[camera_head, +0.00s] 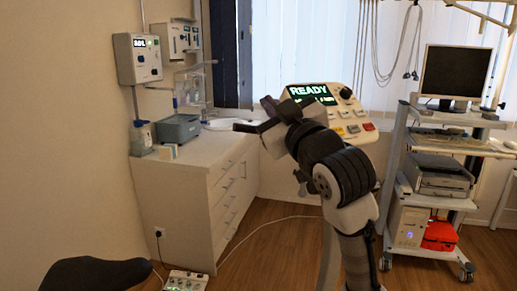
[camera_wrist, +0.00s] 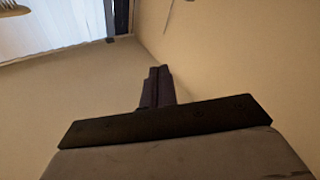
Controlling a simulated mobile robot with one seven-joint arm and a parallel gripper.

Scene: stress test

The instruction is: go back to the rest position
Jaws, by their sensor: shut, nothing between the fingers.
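My gripper (camera_wrist: 157,86) is shut and empty; in the wrist view its dark fingers stand together above the black mounting plate. In the head view my arm rises from the lower right, bends at the dark wrist joints, and the gripper end (camera_head: 247,126) points left at about the height of the counter top. The gripper looks apart from everything around it, and nothing is held. Part of the arm hides the lower part of the console with the READY screen (camera_head: 312,94).
A cart (camera_head: 399,160) with a monitor (camera_head: 455,74) stands at right. A cable and a small device (camera_head: 186,280) lie on the wooden floor.

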